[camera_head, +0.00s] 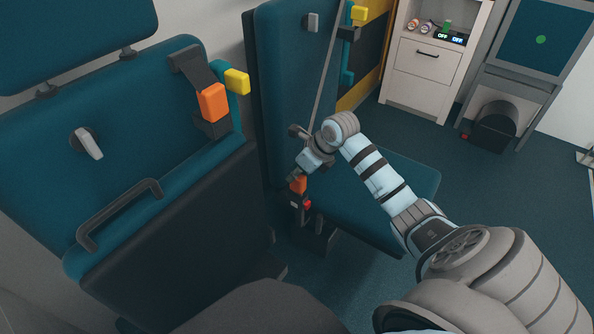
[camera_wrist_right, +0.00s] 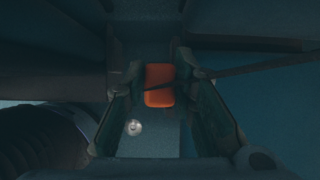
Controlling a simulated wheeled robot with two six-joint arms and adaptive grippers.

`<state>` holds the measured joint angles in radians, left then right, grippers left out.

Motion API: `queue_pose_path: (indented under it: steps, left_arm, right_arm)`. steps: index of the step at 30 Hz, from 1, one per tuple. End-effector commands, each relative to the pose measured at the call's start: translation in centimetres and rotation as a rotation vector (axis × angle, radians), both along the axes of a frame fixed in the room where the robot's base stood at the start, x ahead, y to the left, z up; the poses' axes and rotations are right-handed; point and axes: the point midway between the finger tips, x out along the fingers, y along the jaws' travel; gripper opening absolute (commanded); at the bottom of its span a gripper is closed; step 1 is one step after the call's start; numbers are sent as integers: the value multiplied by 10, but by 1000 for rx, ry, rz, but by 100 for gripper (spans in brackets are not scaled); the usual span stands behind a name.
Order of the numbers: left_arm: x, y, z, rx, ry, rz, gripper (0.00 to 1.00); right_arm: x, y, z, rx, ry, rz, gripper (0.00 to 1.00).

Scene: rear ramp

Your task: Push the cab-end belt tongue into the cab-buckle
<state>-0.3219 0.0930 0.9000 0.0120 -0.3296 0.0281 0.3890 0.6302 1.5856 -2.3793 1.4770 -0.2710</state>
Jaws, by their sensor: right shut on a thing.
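My right gripper (camera_head: 301,176) points down beside the second seat, shut on an orange belt tongue (camera_head: 299,184). The tongue also shows between the two fingers in the right wrist view (camera_wrist_right: 160,84). The grey belt (camera_head: 325,75) runs down from the seat's top to the gripper; a dark strap crosses the wrist view (camera_wrist_right: 250,66). Directly below the tongue stands a dark buckle (camera_head: 297,204) with a red button (camera_head: 307,204). I cannot tell whether the tongue's metal end is inside the buckle. My left gripper is not in view.
A nearer teal seat (camera_head: 60,130) on the left has an orange piece (camera_head: 213,102), a yellow piece (camera_head: 237,82) and a grab handle (camera_head: 118,214). A teal seat cushion (camera_head: 385,190) lies behind my right arm.

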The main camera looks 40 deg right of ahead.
Motion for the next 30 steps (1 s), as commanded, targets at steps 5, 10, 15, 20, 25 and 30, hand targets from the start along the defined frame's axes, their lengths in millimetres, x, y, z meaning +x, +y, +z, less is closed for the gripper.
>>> queue_pose_path:
  steps: [5, 10, 15, 20, 25, 30]
  left_arm:
    - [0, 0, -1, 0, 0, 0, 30]
    - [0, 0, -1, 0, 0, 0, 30]
    - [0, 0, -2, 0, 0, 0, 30]
    - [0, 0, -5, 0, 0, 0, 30]
    - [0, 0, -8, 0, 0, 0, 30]
    - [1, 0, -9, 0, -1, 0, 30]
  right_arm:
    - [2, 0, 0, 1, -8, 2, 0]
    - [2, 1, 0, 2, -10, 3, 0]
    - [2, 1, -1, 2, -10, 3, 0]
    - [2, 1, -5, 2, -10, 3, 0]
    - [2, 1, -10, 2, -10, 3, 0]
    - [2, 1, -11, 2, -10, 3, 34]
